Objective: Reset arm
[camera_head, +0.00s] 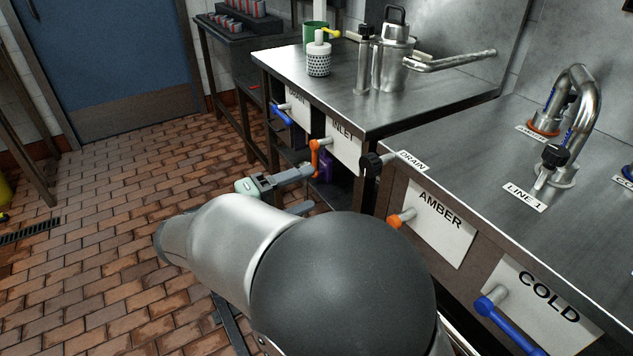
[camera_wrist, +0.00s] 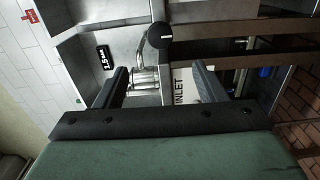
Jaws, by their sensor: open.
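My gripper (camera_head: 308,190) extends past my grey arm in the head view, its green body partly hidden by the arm. Its two fingers are apart with nothing seen between them; they also show spread in the wrist view (camera_wrist: 161,72). The upper fingertip appears close to the orange INLET valve handle (camera_head: 315,157), which hangs down; I cannot tell if they touch. The INLET label (camera_wrist: 180,88) shows between the fingers in the wrist view. A blue DRAIN handle (camera_head: 282,116) is farther back. An orange AMBER handle (camera_head: 400,218) and a blue COLD handle (camera_head: 505,325) are nearer.
A steel vessel (camera_head: 394,60) and perforated cup (camera_head: 318,58) stand on the far bench (camera_head: 420,105). A curved tap (camera_head: 575,100) is at right.

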